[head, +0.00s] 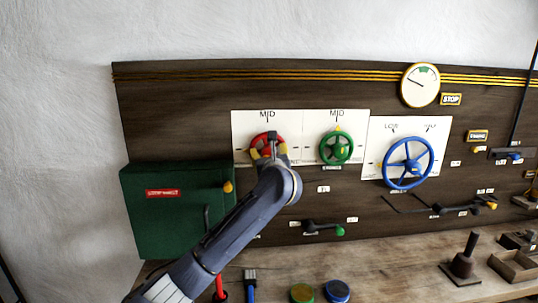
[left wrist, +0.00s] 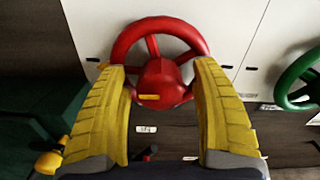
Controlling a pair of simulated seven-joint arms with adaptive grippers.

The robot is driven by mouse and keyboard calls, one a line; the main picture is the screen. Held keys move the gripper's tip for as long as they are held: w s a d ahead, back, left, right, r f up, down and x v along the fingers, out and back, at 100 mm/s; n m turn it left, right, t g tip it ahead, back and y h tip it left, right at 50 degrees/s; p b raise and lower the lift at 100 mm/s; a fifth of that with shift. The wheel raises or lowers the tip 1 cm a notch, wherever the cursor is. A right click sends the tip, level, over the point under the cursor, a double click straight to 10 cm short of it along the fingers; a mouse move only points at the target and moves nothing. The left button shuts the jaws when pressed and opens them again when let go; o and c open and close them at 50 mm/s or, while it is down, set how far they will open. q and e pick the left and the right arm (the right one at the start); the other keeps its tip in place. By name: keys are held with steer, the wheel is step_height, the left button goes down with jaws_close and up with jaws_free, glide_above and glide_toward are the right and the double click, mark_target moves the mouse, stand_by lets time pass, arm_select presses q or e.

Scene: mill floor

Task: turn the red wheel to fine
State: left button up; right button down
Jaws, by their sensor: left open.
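The red wheel (head: 258,141) is mounted on a white plate (head: 241,121) with a MID mark above it. My left gripper (head: 268,153) is in front of the wheel and hides much of it in the head view. In the left wrist view the red wheel (left wrist: 160,78) shows its rim, spokes and hub between the open yellow fingers of my left gripper (left wrist: 155,70). The fingers are on either side of the lower rim; I cannot tell whether they touch it. A small yellow mark is on the wheel's lower part. I cannot read a FINE label. My right gripper is out of view.
A green wheel (head: 337,147) is close on the right, and a larger blue wheel (head: 408,162) is beyond it. A green box (head: 178,215) stands at the left. A green-knobbed lever (head: 322,228) juts out below. Pots and tools stand on the wooden bench (head: 385,265).

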arm_select(q)
steer(key=shift+c, duration=0.6)
steer(key=c, duration=1.2)
